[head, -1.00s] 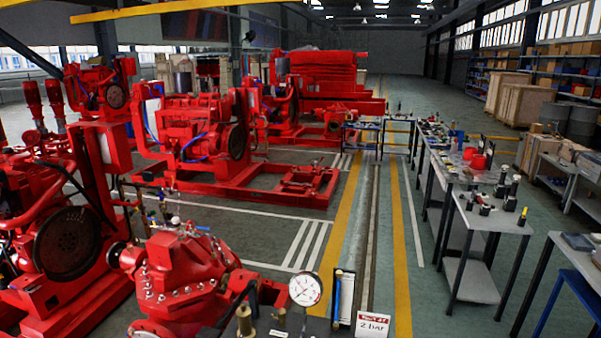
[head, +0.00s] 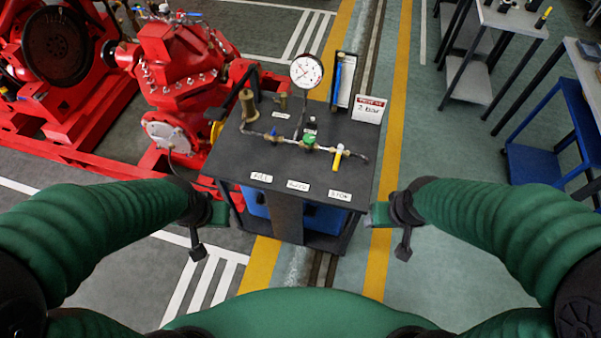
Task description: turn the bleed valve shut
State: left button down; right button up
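A dark bench (head: 240,160) stands in front of me with a small pipe run on its top. Three valve handles sit along the pipe: blue (head: 273,134), green (head: 309,141) and yellow (head: 338,156). The yellow lever stands across the pipe. White labels (head: 298,185) lie along the front edge; I cannot read for sure which marks the bleed valve. A round white gauge (head: 307,70) stands behind the pipe. My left gripper (head: 208,232) is off the bench's left front, and my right gripper (head: 391,232) off its right front. Both touch nothing; their finger opening is unclear.
A sign reading about 2 bar (head: 369,108) and a framed panel (head: 343,80) stand at the bench's back. A brass fitting (head: 248,105) is at its left. A red pump (head: 175,75) stands behind left. Floor to the right is clear up to a blue cart (head: 545,150).

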aim_at(309, 139)
jog(key=i+j+u, duration=0.3)
jog(key=i+u, duration=0.25)
jog(key=i, duration=0.3)
